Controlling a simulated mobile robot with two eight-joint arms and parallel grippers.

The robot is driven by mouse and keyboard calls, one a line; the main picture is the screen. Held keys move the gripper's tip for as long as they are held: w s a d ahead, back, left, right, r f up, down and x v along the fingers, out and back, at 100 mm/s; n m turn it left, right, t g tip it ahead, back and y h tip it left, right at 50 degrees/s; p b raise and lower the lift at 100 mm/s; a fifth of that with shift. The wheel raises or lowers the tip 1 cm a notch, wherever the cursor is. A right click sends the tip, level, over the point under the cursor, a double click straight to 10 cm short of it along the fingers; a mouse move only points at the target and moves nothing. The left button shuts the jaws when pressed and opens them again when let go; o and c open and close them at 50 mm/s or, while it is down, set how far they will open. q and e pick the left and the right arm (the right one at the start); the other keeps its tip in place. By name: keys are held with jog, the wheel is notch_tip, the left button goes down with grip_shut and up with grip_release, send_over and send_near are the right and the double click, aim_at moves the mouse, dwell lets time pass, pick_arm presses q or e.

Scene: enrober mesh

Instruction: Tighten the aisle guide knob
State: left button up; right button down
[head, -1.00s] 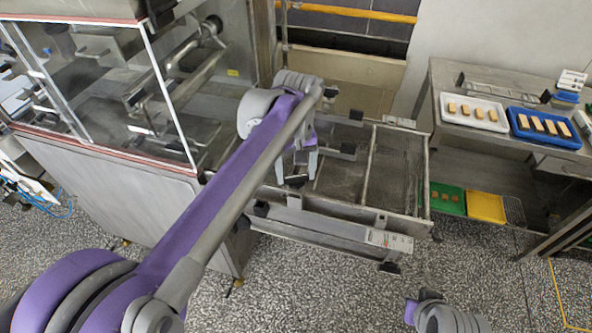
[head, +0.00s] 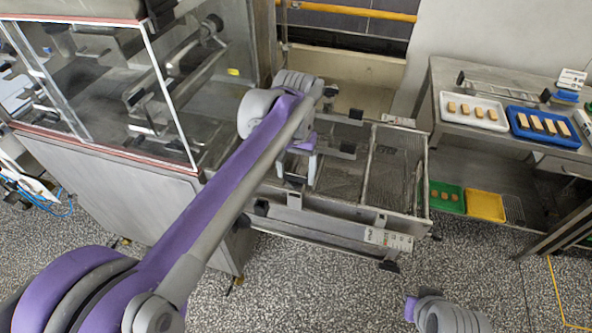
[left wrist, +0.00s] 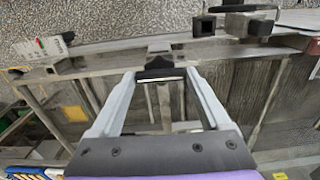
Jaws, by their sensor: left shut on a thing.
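My left gripper (head: 298,167) reaches over the wire-mesh conveyor bed from the left. Its pale fingers point down at a small black knob (head: 294,181) on the near side rail. In the left wrist view, the left gripper (left wrist: 160,74) has its two fingertips on either side of the black knob (left wrist: 160,73), shut on it. A metal bar runs back from the knob between the fingers. The knob's underside is hidden. My right arm shows only partly at the bottom of the head view; its gripper is not seen.
The conveyor frame (head: 335,217) carries other black knobs or clamps, one at the far rail (head: 348,149). A clear-windowed machine stands left. A side table (head: 470,75) holds a white tray (head: 452,96) and a blue tray (head: 515,110) of bars. Speckled floor is free in front.

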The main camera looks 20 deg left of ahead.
aim_at(296, 176)
pick_arm(q)
jog(key=o, duration=1.2)
notch_tip(296, 176, up, 11)
jog(key=shift+f+p, duration=0.1)
jog(key=shift+p, duration=0.3)
